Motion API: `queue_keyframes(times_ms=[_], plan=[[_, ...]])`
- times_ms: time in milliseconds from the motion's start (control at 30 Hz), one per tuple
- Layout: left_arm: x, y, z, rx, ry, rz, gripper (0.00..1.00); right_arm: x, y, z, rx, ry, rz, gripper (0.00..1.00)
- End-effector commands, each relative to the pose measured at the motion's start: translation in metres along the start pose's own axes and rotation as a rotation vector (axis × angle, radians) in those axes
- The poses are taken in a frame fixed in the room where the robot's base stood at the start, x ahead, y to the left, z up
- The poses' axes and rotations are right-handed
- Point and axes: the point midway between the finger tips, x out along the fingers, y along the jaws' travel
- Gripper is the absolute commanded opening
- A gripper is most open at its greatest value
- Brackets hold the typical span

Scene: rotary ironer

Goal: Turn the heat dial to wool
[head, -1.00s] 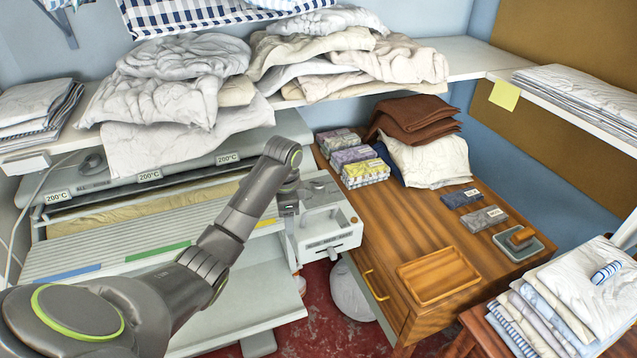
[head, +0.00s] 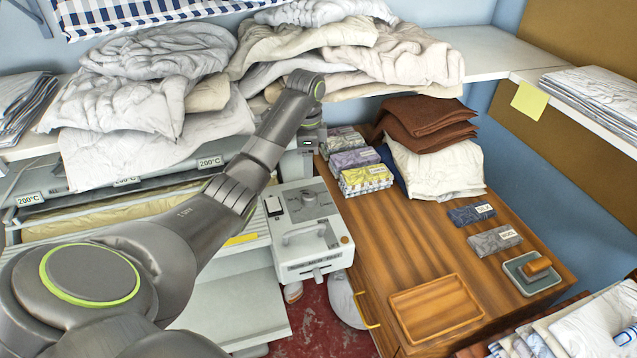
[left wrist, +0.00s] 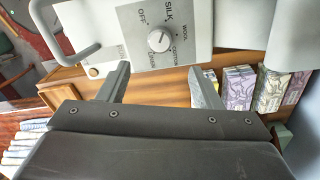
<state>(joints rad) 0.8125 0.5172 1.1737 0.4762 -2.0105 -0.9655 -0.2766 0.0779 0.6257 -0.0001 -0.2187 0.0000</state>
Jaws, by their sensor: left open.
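The heat dial (head: 309,198) is a small round grey knob on the white control panel (head: 330,228) at the ironer's right end. In the left wrist view the dial (left wrist: 158,40) has OFF, SILK, WOOL and COTTON lettered around it. I cannot tell for sure which word its mark faces. My left gripper (head: 305,150) is beyond the panel in the head view, mostly hidden by its own wrist. In the left wrist view my left gripper (left wrist: 160,74) is open and empty, its two fingers apart, with the dial seen past their tips. It does not appear to touch the dial. My right gripper is not in view.
A carrying handle (head: 304,233) stands up from the panel close to the dial. A wooden table (head: 380,240) with cloth bundles (head: 365,178) is to the right. Piled linen (head: 140,85) lies on the shelf above the ironer.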

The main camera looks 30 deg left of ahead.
Motion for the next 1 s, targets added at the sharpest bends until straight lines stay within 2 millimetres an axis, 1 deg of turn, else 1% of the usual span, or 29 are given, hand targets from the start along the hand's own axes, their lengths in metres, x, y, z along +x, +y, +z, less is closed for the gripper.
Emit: queue_keyframes(times_ms=[167, 300, 367, 467, 533, 700, 833, 1000], plan=[[0.009, 0.0, 0.0, -0.001, -0.001, 0.0, 0.59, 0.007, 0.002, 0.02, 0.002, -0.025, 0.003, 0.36], [0.024, 0.0, 0.0, -0.001, 0.0, 0.0, 0.59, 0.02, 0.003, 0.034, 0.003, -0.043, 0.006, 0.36], [0.031, 0.0, 0.0, -0.001, 0.0, 0.0, 0.59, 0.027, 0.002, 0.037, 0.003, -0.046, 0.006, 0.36], [0.051, 0.001, 0.0, 0.0, -0.001, 0.003, 0.59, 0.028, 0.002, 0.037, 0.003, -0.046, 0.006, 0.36], [0.061, 0.001, 0.0, 0.0, -0.001, 0.006, 0.59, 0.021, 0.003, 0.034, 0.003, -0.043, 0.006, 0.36], [0.093, 0.001, 0.0, -0.001, -0.001, 0.004, 0.59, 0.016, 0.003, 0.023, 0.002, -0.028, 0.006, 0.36], [0.109, 0.001, 0.0, 0.0, -0.001, 0.002, 0.59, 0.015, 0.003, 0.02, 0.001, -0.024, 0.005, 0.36], [0.119, 0.001, 0.0, -0.001, -0.001, 0.001, 0.59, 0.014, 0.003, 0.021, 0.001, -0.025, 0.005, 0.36]])
